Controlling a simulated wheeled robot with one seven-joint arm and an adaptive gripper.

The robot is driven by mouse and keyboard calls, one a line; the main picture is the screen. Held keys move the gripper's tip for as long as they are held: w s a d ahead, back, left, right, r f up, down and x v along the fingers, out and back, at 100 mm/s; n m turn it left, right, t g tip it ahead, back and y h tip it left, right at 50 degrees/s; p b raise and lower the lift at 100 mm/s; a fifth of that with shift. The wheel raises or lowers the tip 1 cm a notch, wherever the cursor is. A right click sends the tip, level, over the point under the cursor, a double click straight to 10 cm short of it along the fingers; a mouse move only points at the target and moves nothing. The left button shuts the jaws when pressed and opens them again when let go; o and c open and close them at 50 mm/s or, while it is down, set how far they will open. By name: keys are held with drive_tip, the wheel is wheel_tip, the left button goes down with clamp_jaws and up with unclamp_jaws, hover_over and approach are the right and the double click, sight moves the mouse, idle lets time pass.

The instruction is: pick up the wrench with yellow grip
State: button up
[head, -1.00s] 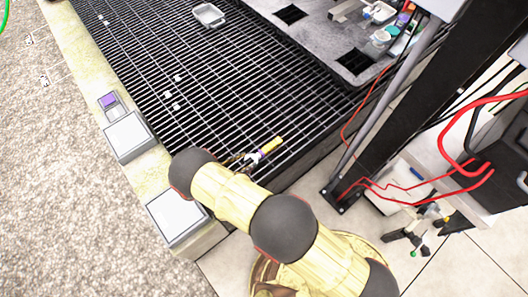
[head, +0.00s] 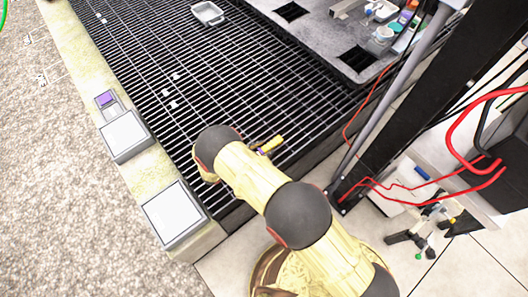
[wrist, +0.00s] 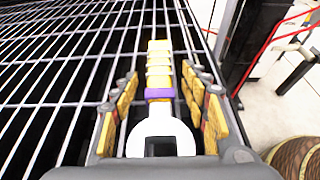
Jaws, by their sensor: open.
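The wrench with the yellow grip (head: 271,144) lies on the black metal grating, partly hidden behind my arm in the head view. In the wrist view the wrench (wrist: 159,95) points away from me, with its yellow handle far, a purple band in the middle and its white open jaw close to my palm. My gripper (wrist: 162,95) is open, with a finger on each side of the wrench. The fingers look apart from the wrench. In the head view my gripper is hidden behind my arm.
The grating (head: 150,70) is mostly bare, with a few small white pieces. A grey tray (head: 208,13) stands at the far side. A stone slab (head: 345,40) holds several items. A dark post (head: 400,110) and red cables (head: 455,165) stand to the right.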

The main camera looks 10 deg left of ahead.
drive_tip(key=c, duration=0.3)
drive_tip(key=c, duration=0.8)
clamp_jaws()
